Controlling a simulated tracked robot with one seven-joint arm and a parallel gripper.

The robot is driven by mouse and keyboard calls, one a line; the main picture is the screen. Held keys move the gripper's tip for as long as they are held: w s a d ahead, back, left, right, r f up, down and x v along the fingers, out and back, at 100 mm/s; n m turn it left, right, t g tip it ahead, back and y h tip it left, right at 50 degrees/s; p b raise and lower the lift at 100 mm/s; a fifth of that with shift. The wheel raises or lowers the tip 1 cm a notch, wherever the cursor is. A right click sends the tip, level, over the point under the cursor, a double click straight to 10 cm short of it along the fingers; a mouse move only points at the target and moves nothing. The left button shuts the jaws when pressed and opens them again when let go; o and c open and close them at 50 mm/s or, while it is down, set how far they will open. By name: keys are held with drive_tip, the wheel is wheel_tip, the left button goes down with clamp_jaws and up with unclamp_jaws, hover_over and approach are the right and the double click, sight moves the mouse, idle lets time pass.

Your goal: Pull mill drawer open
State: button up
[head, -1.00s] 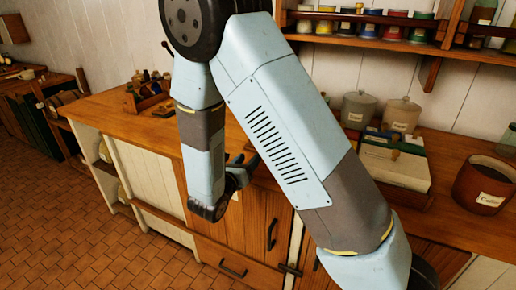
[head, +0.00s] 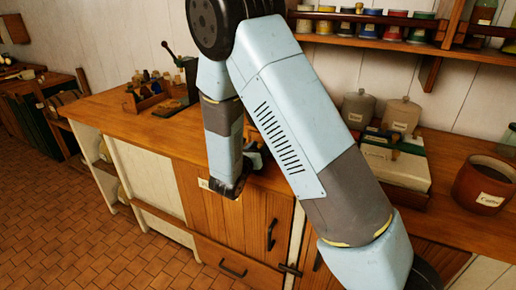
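The mill (head: 188,72) appears to be the dark upright thing with a crank arm, at the back of the wooden counter. My arm covers its right side. A drawer on it cannot be made out. My gripper (head: 254,155) is over the counter near its front edge, to the right of and nearer than the mill. It is mostly hidden behind my own arm, so its fingers and anything between them cannot be read.
A wooden rack (head: 147,96) with small bottles stands left of the mill. Canisters (head: 402,114), a box (head: 396,165) and a labelled brown pot (head: 484,184) stand on the right. A shelf of jars (head: 366,34) hangs above. The counter's left part (head: 110,108) is clear.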

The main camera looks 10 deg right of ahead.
clamp_jaws()
drive_tip(key=shift+a, duration=0.1)
idle(0.3)
